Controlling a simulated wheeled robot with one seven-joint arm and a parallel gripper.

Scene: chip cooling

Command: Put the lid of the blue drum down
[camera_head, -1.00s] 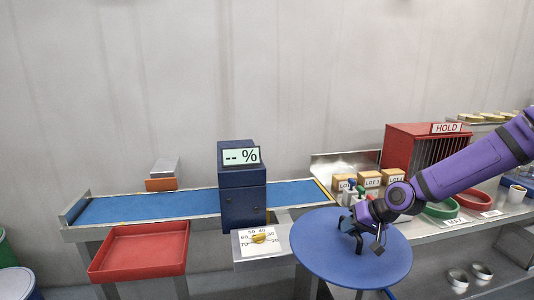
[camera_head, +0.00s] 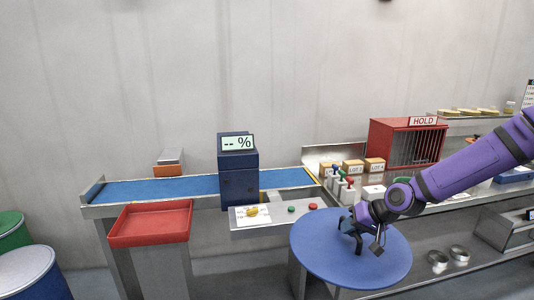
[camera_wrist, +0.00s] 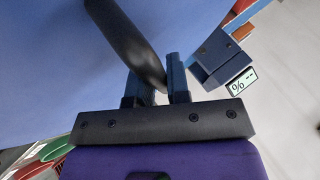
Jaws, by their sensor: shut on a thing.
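The lid (camera_head: 330,262) is a large flat blue disc with a dark handle on top. In the head view it is at the lower right, in front of the steel bench and roughly level. My gripper (camera_head: 359,236) is above its middle, shut on the dark handle. In the wrist view the blue lid (camera_wrist: 50,60) fills the left side, and the dark handle (camera_wrist: 125,40) runs between the fingers of my gripper (camera_wrist: 160,88). A blue drum (camera_head: 35,277) stands at the far lower left with a pale top. What is under the held lid is mostly hidden.
A green drum (camera_head: 10,228) stands behind the blue one. A red tray (camera_head: 150,224) and blue conveyor (camera_head: 140,191) are at left, with a dark blue display box (camera_head: 238,185) at centre. A red HOLD cage (camera_head: 405,150) stands on the right bench. Bare floor shows at lower centre-left.

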